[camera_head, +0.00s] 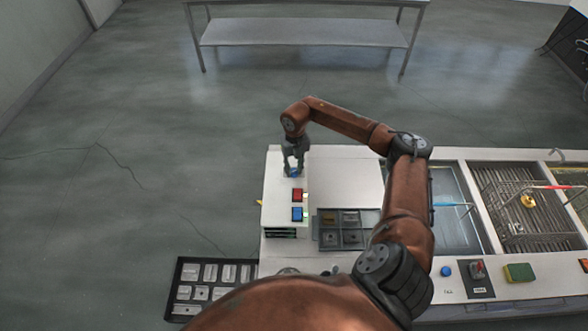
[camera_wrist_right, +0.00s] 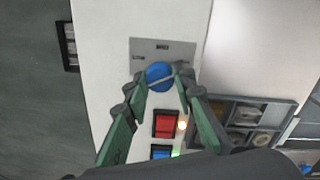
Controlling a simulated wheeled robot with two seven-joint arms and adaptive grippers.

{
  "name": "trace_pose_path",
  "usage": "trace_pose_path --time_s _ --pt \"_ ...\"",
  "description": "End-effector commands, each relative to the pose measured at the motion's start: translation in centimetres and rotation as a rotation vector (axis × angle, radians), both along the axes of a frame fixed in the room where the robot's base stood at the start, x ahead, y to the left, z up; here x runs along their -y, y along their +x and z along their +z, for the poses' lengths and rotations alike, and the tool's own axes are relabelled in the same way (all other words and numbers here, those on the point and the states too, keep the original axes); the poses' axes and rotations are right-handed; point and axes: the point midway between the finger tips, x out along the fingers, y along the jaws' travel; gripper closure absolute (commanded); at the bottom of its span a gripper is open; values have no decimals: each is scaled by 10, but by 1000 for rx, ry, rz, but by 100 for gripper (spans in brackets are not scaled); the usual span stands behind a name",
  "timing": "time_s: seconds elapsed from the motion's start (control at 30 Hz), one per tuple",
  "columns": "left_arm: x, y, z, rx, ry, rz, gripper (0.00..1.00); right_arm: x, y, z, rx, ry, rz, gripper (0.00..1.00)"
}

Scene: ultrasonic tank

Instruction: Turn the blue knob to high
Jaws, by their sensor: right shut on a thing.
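The plate carries small dark lettering, partly too small to read. A pale pointer line shows on the knob's right side. In the head view the knob (camera_head: 295,173) is mostly hidden under my gripper. My right gripper (camera_head: 293,165) points down at the knob, and its green fingers (camera_wrist_right: 163,88) are shut on it from both sides. My left gripper is not in view.
A red switch (camera_head: 297,195) and a blue switch (camera_head: 297,214) sit just below the knob on the box (camera_head: 274,205). A grey sectioned tray (camera_head: 318,240) is right of the box. A dark tray of metal parts (camera_head: 179,290) lies at lower left. Tanks and a wire basket (camera_head: 512,200) are right.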

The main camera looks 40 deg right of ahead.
Motion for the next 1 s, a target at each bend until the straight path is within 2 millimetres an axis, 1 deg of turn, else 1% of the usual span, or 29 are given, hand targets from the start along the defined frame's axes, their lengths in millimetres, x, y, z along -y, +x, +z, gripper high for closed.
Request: trace_pose_path --time_s 0.1,0.13,0.37,0.4,0.63,0.73,0.87,1.0 --pt "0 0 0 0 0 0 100 1 1 1 3 -1 -2 100" --pt "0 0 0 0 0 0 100 1 1 1 3 -1 -2 75" --pt "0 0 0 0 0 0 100 1 1 0 2 -1 -1 60" --pt "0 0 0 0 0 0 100 0 0 0 2 -1 0 58" --pt "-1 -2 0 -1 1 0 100 0 0 0 1 0 0 58" --pt "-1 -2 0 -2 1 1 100 0 0 5 1 0 1 58" --pt "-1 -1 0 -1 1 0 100 2 1 23 3 -2 1 58" --pt "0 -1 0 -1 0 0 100 2 1 52 4 -3 0 58"
